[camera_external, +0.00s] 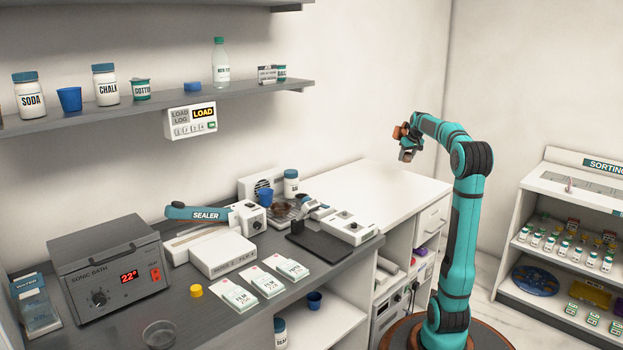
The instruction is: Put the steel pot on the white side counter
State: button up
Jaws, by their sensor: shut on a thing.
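My gripper (406,152) is up in the air above the far part of the white side counter, in front of the back wall. It is shut on a small grey metallic thing, which I take to be the steel pot; it is too small and too covered by the jaws to make out its shape. The white side counter (385,182) is right of the dark bench. Its visible top is bare, and nothing of the held thing touches it.
The dark bench (200,320) holds a sonic bath (110,270), a sealer (205,213), a scale, film packs and a blue cup. A wall shelf (160,106) carries jars and a bottle. A sorting rack (575,225) stands at the right. The counter top is free.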

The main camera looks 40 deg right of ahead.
aim_at(403, 180)
jog(key=shift+s+d+f, duration=0.1)
jog(key=shift+f, duration=4.9)
jog(key=shift+f, duration=0.15)
jog(key=o, duration=1)
jog(key=shift+o, duration=0.2)
jog(key=v, duration=1.2)
